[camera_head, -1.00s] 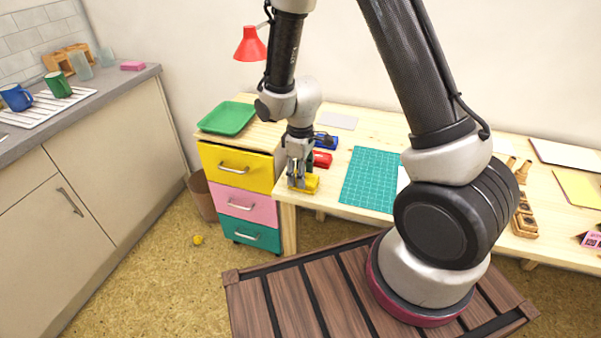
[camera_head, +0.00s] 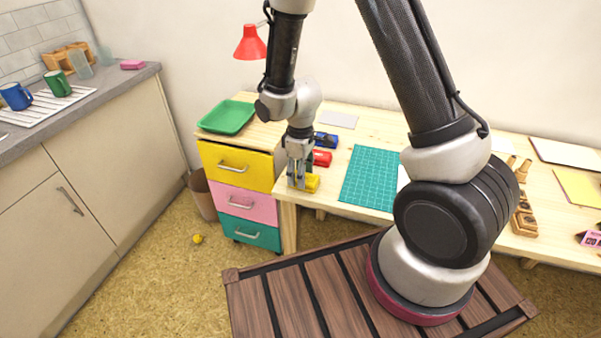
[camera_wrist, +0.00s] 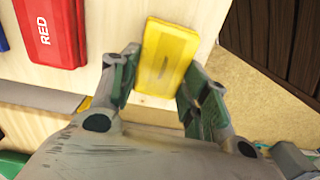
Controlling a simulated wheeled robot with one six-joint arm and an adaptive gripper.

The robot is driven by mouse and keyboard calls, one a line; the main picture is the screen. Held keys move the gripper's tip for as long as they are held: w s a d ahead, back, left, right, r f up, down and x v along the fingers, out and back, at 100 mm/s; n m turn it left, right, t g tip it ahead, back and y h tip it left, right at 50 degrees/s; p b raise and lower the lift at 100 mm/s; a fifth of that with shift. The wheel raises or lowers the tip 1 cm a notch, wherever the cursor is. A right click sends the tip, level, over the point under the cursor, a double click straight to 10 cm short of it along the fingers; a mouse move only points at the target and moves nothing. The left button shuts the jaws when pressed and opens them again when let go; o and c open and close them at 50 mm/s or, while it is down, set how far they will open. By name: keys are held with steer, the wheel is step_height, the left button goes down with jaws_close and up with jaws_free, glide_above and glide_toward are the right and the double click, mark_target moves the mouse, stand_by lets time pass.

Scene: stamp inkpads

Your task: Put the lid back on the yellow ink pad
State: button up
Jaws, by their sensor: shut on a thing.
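A flat yellow lid (camera_wrist: 170,55) with a small dark mark on its top sits between my gripper's fingers (camera_wrist: 162,65) in the wrist view. The fingers are shut on its sides. In the head view, my gripper (camera_head: 298,181) points down at the table's front left corner, with the yellow piece (camera_head: 312,183) at its fingertips. No separate yellow ink pad base shows; whether it lies under the lid I cannot tell.
A red ink pad (camera_head: 321,158) marked RED and a blue one (camera_head: 326,140) lie just behind. A green cutting mat (camera_head: 370,178) is to the right. The table's front edge is close. A drawer unit (camera_head: 236,205) with a green tray (camera_head: 227,117) stands left.

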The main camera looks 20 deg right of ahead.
steer(key=o, duration=1.3)
steer(key=shift+c, duration=0.2)
steer(key=shift+r, duration=3.55)
steer(key=shift+c, duration=0.5)
jaws_close()
steer(key=shift+f, duration=0.3)
